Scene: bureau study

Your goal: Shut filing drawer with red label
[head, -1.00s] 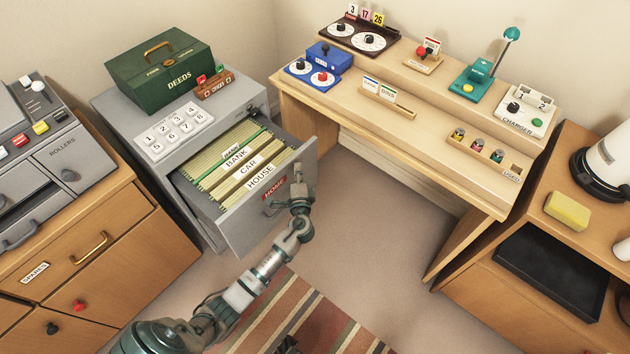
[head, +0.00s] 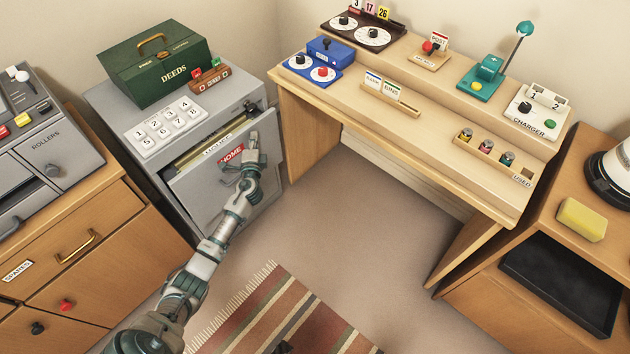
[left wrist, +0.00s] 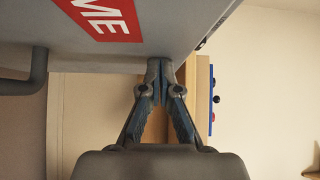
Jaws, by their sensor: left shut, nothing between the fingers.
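The filing drawer (head: 207,192) with the red label (head: 231,154) is in the grey cabinet at left. It stands only a little open, with a narrow strip of folders showing behind its front. My left gripper (head: 252,140) is shut and empty, with its fingertips at the drawer front, right of the red label. In the left wrist view the closed fingertips (left wrist: 160,66) meet the edge of the grey drawer front (left wrist: 190,25), near the red label (left wrist: 103,14). The drawer's handle is mostly hidden by my arm in the head view.
A green deeds box (head: 158,65) and a numbered keypad (head: 165,125) stand on the cabinet top. A wooden desk (head: 400,112) is to the right, a wooden chest (head: 80,270) to the left. Open floor and a striped rug (head: 285,315) lie in front.

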